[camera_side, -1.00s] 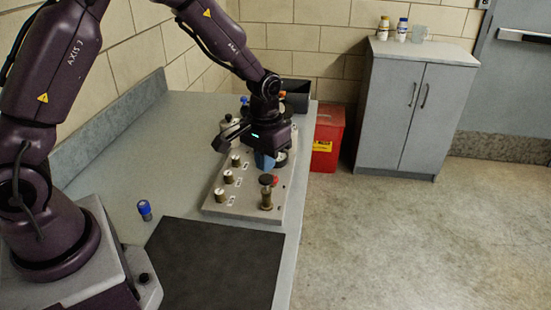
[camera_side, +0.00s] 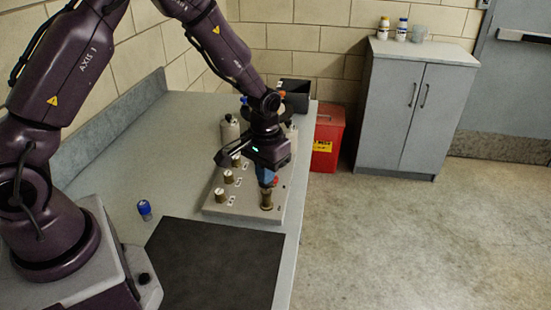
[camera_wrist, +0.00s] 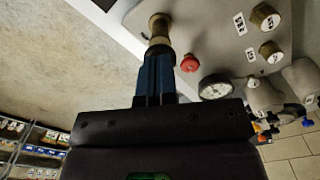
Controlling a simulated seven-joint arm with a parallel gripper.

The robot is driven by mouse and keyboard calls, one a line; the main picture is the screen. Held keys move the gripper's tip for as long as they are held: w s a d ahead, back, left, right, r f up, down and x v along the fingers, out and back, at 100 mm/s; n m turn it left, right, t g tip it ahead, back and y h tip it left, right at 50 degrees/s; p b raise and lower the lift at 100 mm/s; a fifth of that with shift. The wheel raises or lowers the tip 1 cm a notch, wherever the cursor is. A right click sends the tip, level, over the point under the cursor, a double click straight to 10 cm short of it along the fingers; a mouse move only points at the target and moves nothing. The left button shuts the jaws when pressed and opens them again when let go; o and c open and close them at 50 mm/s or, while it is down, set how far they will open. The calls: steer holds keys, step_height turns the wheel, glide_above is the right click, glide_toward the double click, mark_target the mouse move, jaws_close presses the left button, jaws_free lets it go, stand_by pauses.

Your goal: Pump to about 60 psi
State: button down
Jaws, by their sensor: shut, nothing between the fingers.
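The brass hand pump (camera_side: 266,200) stands upright near the front right of the grey rack plate (camera_side: 240,212). It also shows in the wrist view (camera_wrist: 158,25). My gripper (camera_side: 267,184) points down over the pump, its blue fingers shut and empty. In the wrist view the fingertips (camera_wrist: 158,52) are at the pump's top; I cannot tell whether they touch it. The pump's black cap is hidden behind the fingers. A red knob (camera_wrist: 190,63) sits beside the pump. The round white gauge (camera_wrist: 215,87) is in the wrist view; its reading is too small to tell.
Several labelled brass knobs (camera_side: 228,177) line the plate's left side. Grey tanks (camera_side: 229,129) stand behind. A dark bin (camera_side: 296,97) stands at the far end, with a red bin (camera_side: 327,140) beyond the bench edge.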

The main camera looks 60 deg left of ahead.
steer(key=shift+f, duration=0.65)
steer(key=shift+r, duration=2.3)
steer(key=shift+f, duration=2.35)
steer(key=shift+r, duration=2.35)
steer(key=shift+f, duration=0.15)
